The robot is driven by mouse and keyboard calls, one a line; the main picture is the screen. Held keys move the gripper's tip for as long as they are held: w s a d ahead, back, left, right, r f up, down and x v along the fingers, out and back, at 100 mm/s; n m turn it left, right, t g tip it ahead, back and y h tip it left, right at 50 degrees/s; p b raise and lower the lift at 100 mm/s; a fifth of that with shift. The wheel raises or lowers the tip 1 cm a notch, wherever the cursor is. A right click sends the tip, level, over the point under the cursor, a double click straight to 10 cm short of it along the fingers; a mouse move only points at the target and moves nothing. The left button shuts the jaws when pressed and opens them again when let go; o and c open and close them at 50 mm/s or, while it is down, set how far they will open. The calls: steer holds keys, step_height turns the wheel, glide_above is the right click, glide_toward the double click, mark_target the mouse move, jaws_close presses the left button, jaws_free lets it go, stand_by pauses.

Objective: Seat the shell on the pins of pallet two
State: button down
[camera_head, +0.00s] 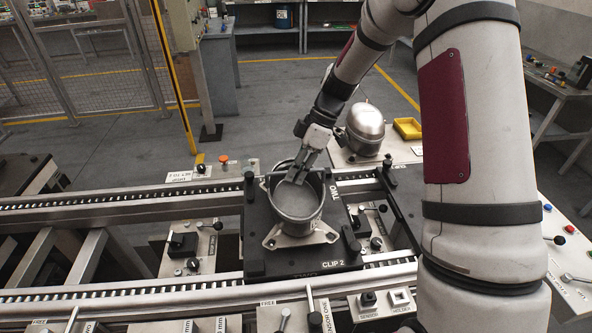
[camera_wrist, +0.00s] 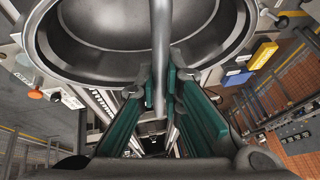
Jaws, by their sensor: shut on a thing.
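The shell (camera_head: 297,212) is a grey open-topped metal pot with flat feet at its base. It stands upright over the dark plate of pallet two (camera_head: 262,262), marked "TWO" and "CLIP 2". The pins are hidden, so I cannot tell whether the feet rest on them. My gripper (camera_head: 300,176) reaches over the shell's far rim and is shut on the shell. In the wrist view, the green-padded fingers of my gripper (camera_wrist: 160,95) close around a narrow grey bar, with the shell's wide bowl (camera_wrist: 100,45) behind it.
A roller conveyor (camera_head: 150,207) runs left and right under the pallet. Beyond it, a shiny domed cover (camera_head: 365,122) stands on a white surface beside a yellow tray (camera_head: 408,128). Black clips and knobs surround the pallet. A control panel with buttons (camera_head: 565,245) is at the right.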

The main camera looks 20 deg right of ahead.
steer(key=shift+f+b, duration=0.3)
steer(key=shift+f, duration=0.95)
steer(key=c, duration=1.7)
jaws_free()
steer(key=shift+o, duration=0.2)
steer(key=shift+f, duration=0.15)
steer(key=v, duration=1.2)
